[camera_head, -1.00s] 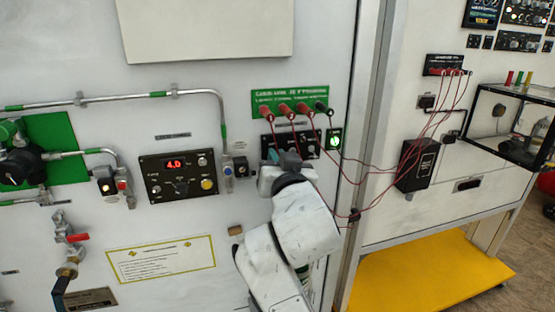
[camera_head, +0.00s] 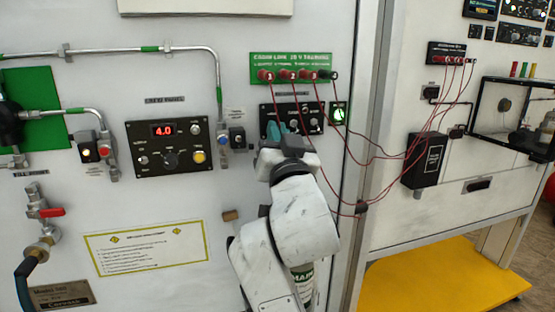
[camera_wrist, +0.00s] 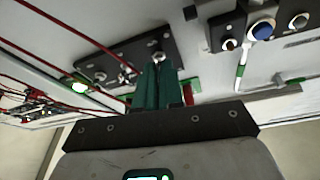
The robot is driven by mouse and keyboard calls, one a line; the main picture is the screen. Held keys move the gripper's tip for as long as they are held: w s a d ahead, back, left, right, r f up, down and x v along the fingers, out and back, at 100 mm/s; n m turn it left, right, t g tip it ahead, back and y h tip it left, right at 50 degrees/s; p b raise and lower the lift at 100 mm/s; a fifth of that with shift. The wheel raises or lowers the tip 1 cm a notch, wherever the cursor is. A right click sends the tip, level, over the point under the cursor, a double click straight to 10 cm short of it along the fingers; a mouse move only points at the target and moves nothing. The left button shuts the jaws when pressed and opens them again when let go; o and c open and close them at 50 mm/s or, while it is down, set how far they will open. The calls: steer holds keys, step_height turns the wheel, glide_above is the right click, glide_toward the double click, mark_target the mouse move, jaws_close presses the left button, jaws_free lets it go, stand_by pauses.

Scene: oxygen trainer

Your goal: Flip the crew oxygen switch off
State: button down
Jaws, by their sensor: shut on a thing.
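A black switch panel (camera_head: 313,112) is on the white wall below the green label board. It also shows in the wrist view (camera_wrist: 100,62), with small toggles along it. My gripper (camera_head: 278,131) is at the left part of this panel, its teal fingers up against the panel face. In the wrist view my gripper (camera_wrist: 158,68) has its fingers close together, with the tips at a silver switch (camera_wrist: 158,57) at one end of the panel. The fingers hide most of what they hold, and the panel lettering is too small to read.
A green lit indicator (camera_head: 339,115) is right of the panel. Red cables (camera_head: 340,180) hang from the green board (camera_head: 290,68) across to a black box (camera_head: 424,160). A panel with a red 4.0 display (camera_head: 170,147) is to the left.

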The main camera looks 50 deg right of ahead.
steer(key=f+t+h+b, duration=0.1)
steer(key=b, duration=0.5)
steer(key=f+t+h+b, duration=0.1)
steer(key=t+h+b, duration=0.1)
steer(key=b, duration=0.5)
steer(key=shift+w+d+f+m, duration=0.1)
steer(key=shift+w+m, duration=0.1)
steer(key=shift+m, duration=0.1)
steer(key=shift+h+b, duration=0.3)
steer(key=shift+b, duration=0.75)
steer(key=shift+r, duration=0.2)
steer(key=c, duration=1.3)
jaws_free()
steer(key=shift+o, duration=0.2)
steer(key=b+v, duration=0.2)
steer(key=v, duration=0.8)
steer(key=shift+s+f, duration=0.15)
steer(key=shift+f, duration=0.15)
